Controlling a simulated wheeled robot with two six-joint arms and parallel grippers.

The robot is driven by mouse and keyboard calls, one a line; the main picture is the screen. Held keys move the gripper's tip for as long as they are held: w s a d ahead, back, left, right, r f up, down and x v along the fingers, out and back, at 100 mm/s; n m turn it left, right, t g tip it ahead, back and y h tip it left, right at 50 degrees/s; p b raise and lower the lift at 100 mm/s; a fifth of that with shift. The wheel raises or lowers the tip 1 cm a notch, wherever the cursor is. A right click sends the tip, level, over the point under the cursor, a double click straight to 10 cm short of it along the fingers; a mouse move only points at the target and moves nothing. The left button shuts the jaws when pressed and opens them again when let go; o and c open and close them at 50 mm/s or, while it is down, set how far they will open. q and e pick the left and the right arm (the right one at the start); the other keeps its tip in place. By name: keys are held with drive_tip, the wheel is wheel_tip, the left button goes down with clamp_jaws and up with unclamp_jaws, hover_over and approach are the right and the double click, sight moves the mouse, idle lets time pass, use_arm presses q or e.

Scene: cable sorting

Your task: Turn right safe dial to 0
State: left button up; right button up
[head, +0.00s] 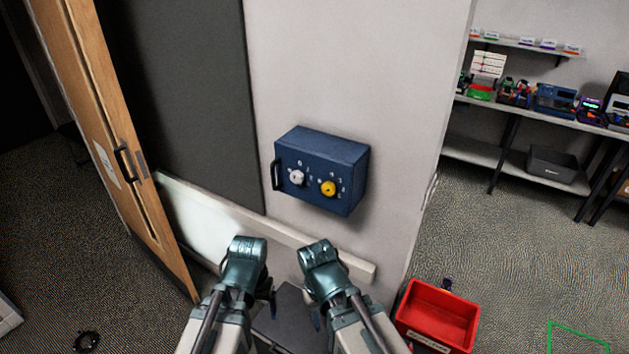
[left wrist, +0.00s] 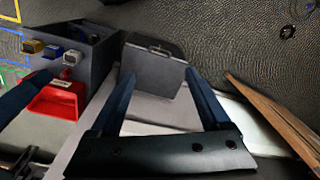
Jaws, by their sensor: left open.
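A dark blue safe (head: 311,153) is mounted on the light wall, with a black handle (head: 275,174) on its left side. Its front has a white left dial (head: 296,177) and a yellow right dial (head: 328,188), each ringed by small white numbers. Which number each dial points to is too small to tell. My left gripper (head: 246,252) is below the safe and apart from it. In the left wrist view its jaws (left wrist: 160,88) are open and empty. My right gripper (head: 319,256) is below the safe, clear of the dials; its fingers are not clear.
A wooden door (head: 110,130) stands at the left, beside a dark wall panel (head: 190,100). A white ledge (head: 225,212) runs along the wall below the safe. A red bin (head: 438,312) is at the lower right. Shelves with devices (head: 555,100) stand at the far right.

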use_arm(q)
drive_tip(key=w+r+t+h+p, duration=0.2)
drive_tip(key=w+r+p, duration=0.3)
drive_tip(key=r, duration=0.2)
drive_tip(key=w+d+r+m+t+h+p, duration=0.1)
drive_tip(key=w+d+r+m+t+h, duration=0.3)
drive_tip(key=w+d+r+t, duration=0.5)
wheel_tip(320, 180, up, 5)
drive_tip(key=shift+w+d+f+m+h, duration=0.1)
drive_tip(key=shift+w+d+m+h, duration=0.3)
drive_tip(key=shift+w+d+h, duration=0.5)
drive_tip(key=shift+s+d, duration=0.1)
drive_tip(key=shift+d, duration=0.1)
